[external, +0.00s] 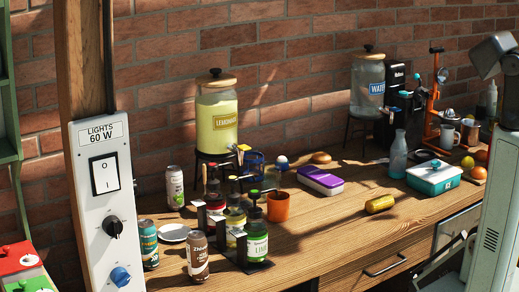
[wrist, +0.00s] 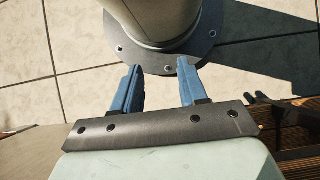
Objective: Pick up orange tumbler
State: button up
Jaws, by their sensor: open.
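The orange tumbler (external: 277,206) stands upright on the wooden table (external: 335,240) in the external view. It is just right of the cluster of pump bottles, with open table to its right. My gripper (wrist: 160,67) shows in the wrist view with its two blue fingers apart and nothing between them. Light paved floor lies behind it there, and the tumbler is not in that view. I cannot make out my gripper in the external view.
A green-labelled pump bottle (external: 256,240) stands close in front of the tumbler to the left. A purple-lidded box (external: 320,180) lies behind it. A yellow cylinder (external: 380,204) and a teal box (external: 434,178) are to the right. The table's middle front is clear.

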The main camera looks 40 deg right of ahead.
dwell(0.3)
jog(key=o, duration=1.1)
